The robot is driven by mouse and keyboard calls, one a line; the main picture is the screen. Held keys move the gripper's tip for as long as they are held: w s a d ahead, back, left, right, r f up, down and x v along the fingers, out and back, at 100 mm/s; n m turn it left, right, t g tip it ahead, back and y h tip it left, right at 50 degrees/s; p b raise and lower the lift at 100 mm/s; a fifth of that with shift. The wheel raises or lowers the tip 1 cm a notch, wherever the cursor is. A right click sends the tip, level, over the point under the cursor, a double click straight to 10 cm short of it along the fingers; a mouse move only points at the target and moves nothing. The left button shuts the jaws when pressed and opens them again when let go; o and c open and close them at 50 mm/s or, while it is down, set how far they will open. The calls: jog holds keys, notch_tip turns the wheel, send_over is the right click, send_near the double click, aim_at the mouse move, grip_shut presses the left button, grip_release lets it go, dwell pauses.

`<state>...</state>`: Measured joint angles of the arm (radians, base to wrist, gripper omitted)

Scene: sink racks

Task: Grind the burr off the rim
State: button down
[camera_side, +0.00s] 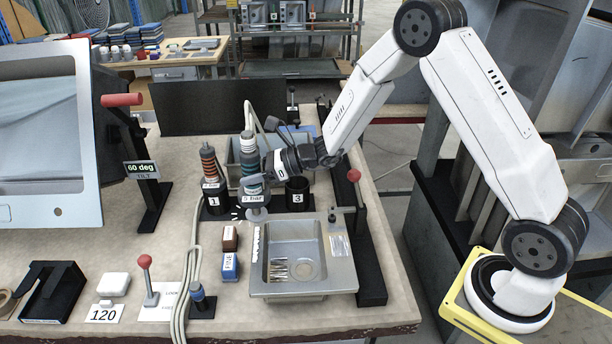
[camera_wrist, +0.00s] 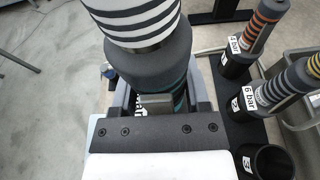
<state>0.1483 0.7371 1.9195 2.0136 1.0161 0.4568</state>
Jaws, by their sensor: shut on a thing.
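The small steel sink (camera_side: 304,258) lies on the bench in the side view, its basin open upward. A whitish jagged strip (camera_side: 256,243) runs along its left rim; I cannot tell for sure that it is the burr. My gripper (camera_side: 262,172) is shut on an upright grinder, whose dark body with white stripes (camera_wrist: 150,22) fills the top of the wrist view. A pale grey disc (camera_side: 257,214) shows below it, close to the sink's upper left corner. Whether the disc touches the rim I cannot tell. The gripper's fingertips are largely hidden by the tool.
An orange-striped tool (camera_wrist: 264,28) and a yellow-striped tool (camera_wrist: 284,88) stand in black holders. Holder 3 (camera_wrist: 270,163) is empty. Brown (camera_side: 230,238) and blue (camera_side: 230,267) blocks and hoses (camera_side: 188,285) lie left of the sink. A red-knobbed lever (camera_side: 355,176) stands behind right.

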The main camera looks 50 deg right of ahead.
aim_at(253, 201)
jog(key=shift+f, duration=1.5)
dwell(0.6)
jog(key=shift+s+a, duration=0.6)
jog(key=shift+a, duration=0.05)
jog(key=shift+s+a, duration=0.1)
jog(key=shift+s, duration=0.05)
jog(key=shift+s+a+f, duration=0.2)
jog(key=shift+s+a, duration=0.35)
jog(key=shift+s, duration=0.05)
jog(key=shift+s+a+f, duration=0.1)
dwell(0.3)
jog(key=shift+s+a, duration=0.55)
jog(key=shift+s, duration=0.05)
jog(key=shift+s+a, duration=0.1)
